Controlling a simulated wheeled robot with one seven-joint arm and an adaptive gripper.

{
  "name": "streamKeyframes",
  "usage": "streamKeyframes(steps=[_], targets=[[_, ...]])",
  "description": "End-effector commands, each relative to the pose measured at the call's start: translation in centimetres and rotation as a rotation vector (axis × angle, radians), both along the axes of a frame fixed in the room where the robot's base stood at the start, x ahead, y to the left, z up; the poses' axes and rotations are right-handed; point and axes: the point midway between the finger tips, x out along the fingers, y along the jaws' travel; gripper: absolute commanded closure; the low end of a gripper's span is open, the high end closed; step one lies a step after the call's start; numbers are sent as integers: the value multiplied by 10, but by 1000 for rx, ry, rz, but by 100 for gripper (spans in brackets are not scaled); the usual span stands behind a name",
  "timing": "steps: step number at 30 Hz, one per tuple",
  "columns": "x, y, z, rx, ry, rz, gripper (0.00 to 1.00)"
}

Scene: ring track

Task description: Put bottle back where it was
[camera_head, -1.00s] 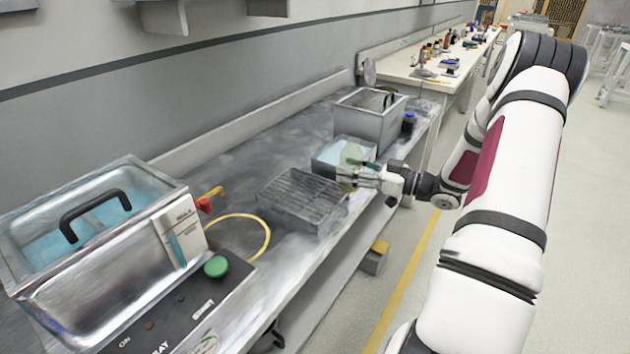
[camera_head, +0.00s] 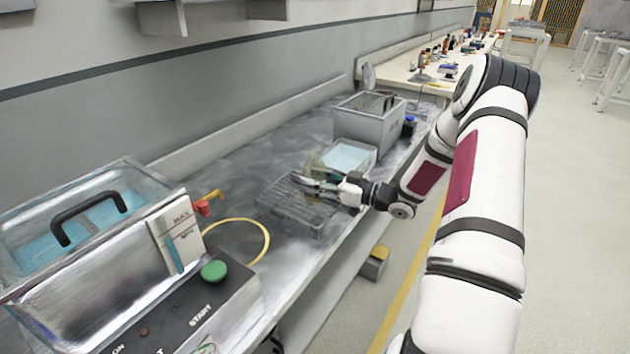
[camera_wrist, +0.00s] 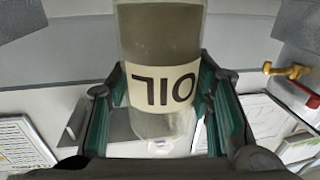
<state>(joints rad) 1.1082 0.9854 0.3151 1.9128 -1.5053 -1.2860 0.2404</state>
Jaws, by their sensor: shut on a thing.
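The bottle (camera_wrist: 160,50) is a clear bottle with dark contents and a cream label reading "OIL", which appears upside down in the wrist view. My gripper (camera_wrist: 165,115) is shut on it, with a green-lined finger on each side. In the head view my gripper (camera_head: 318,183) is over the grey slatted rack (camera_head: 290,205) on the metal bench. The bottle shows there only as a small, faint, yellowish-green shape (camera_head: 317,160) by the fingers. I cannot tell how far its base is above the rack.
A shallow tray of pale blue liquid (camera_head: 348,156) stands just behind the rack. A lidded metal bath (camera_head: 368,125) and a small dark bottle with a blue cap (camera_head: 409,126) are farther back. A large water bath (camera_head: 95,235) and a yellow hose (camera_head: 262,228) are at left.

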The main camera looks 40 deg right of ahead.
Motion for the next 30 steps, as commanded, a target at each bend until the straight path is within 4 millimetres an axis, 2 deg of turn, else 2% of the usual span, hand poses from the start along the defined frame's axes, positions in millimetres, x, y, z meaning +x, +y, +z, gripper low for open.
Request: streamKeyframes(steps=[9,10,12,13,25,30], targets=[[0,0,-3,0,-1,0,89],[0,0,-3,0,0,0,51],[0,0,-3,0,0,0,35],[0,0,-3,0,0,0,33],[-2,-1,2,0,0,-1,33],[-25,-15,1,-1,2,-4,33]])
